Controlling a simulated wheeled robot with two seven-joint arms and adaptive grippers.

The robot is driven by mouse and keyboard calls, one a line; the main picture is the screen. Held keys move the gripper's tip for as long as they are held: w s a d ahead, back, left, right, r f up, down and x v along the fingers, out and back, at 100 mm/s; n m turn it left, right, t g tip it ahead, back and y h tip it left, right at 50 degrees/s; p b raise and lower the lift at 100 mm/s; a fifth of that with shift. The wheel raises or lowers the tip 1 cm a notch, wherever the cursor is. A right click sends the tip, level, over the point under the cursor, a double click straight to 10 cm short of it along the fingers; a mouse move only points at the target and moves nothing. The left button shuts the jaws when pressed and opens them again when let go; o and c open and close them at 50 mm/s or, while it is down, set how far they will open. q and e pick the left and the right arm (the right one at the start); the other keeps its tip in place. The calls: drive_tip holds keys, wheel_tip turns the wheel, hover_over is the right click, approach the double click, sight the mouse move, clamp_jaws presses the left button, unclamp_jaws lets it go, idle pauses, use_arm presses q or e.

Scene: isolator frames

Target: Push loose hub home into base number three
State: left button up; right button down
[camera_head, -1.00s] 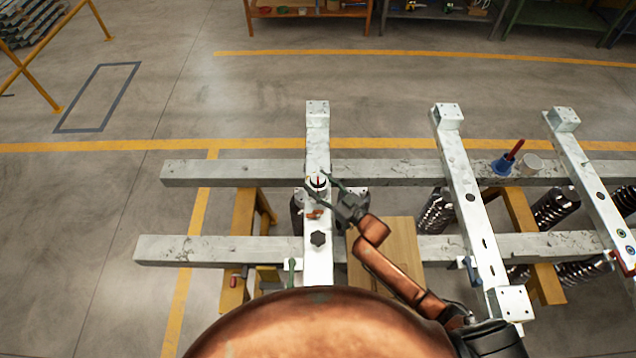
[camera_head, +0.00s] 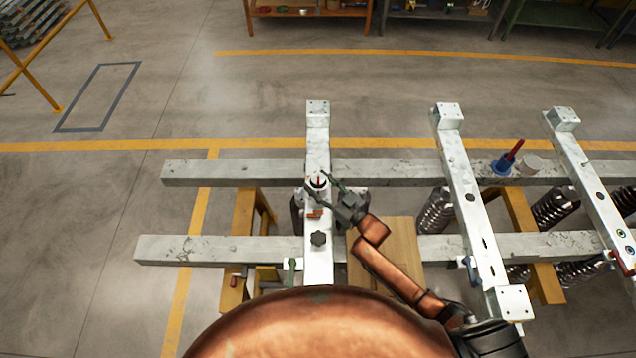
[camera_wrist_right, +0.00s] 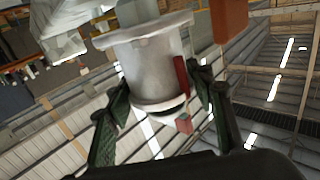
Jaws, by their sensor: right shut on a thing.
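The hub (camera_head: 317,181) is a small white cylinder with a dark ring and a red mark, on the leftmost white crossbeam. In the right wrist view the hub (camera_wrist_right: 152,70) shows a wide flange and a red strip. My right gripper (camera_head: 322,185) has its fingers on either side of the hub; in the wrist view the gripper (camera_wrist_right: 160,105) is shut on it. I cannot tell whether the hub is fully seated, nor which base is number three. My left gripper is not in view.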

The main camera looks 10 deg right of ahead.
drive_tip(key=shift+a+f+b, duration=0.1)
drive_tip(key=shift+f+b, duration=0.75)
drive_tip(key=shift+f, duration=0.3)
idle(0.4)
drive_tip(key=c, duration=1.2)
unclamp_jaws()
drive_tip(key=o, duration=0.3)
drive_tip(key=shift+f, duration=0.15)
drive_tip(key=shift+o, duration=0.2)
drive_tip(key=shift+s+f, duration=0.1)
drive_tip(key=shift+f, duration=0.3)
drive_tip(key=v, duration=1.2)
drive_tip(key=shift+r, duration=0.3)
drive_tip(key=shift+r, duration=0.1)
